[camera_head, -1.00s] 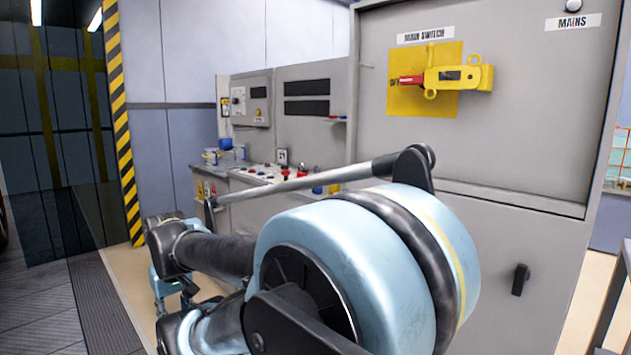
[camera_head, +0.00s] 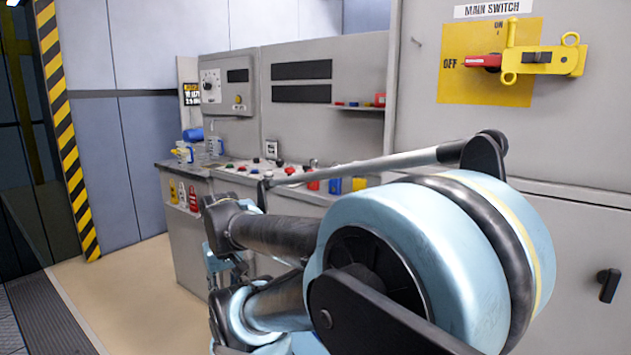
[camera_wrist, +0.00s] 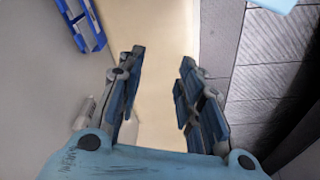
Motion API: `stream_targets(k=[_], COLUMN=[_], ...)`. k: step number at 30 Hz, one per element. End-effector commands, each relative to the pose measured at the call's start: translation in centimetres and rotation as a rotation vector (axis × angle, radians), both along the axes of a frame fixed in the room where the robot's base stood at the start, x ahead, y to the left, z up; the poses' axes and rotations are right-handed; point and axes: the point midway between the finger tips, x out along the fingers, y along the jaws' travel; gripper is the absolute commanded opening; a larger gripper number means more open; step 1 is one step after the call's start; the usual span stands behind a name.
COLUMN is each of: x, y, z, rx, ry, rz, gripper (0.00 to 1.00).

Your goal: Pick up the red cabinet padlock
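Three small padlock-like shapes hang on the left end of the console (camera_head: 240,225) in the head view: yellow, white and red. The red one (camera_head: 193,198) is rightmost and looks like the red cabinet padlock, though it is small. My arm hides part of the console to the right of it. My gripper (camera_wrist: 162,58) shows in the wrist view with its two fingers apart and nothing between them. Pale floor lies beyond the fingers. No padlock can be made out in the wrist view.
Bottles (camera_head: 184,152) and several coloured controls stand on the console top. The tall grey cabinet with a yellow main switch plate (camera_head: 480,85) stands at the right. Beige floor (camera_head: 130,300) is clear left of the console. A striped post (camera_head: 66,140) stands farther left.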

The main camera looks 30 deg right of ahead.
Motion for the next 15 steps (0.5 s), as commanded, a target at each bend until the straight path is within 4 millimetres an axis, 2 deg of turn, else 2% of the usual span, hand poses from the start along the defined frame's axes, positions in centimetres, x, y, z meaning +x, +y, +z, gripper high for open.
stream_targets(k=[7,10,11,15], x=[0.0,-0.6,-0.7,0.9], y=[0.0,-0.1,-0.1,-0.9], z=[0.0,0.6,0.8,3.3], rx=[0.0,0.0,0.001,0.003], ry=[0.0,-0.009,-0.01,-0.002], rz=[0.0,-0.004,-0.009,-0.062], gripper=[0.33,0.56,0.6,0.6])
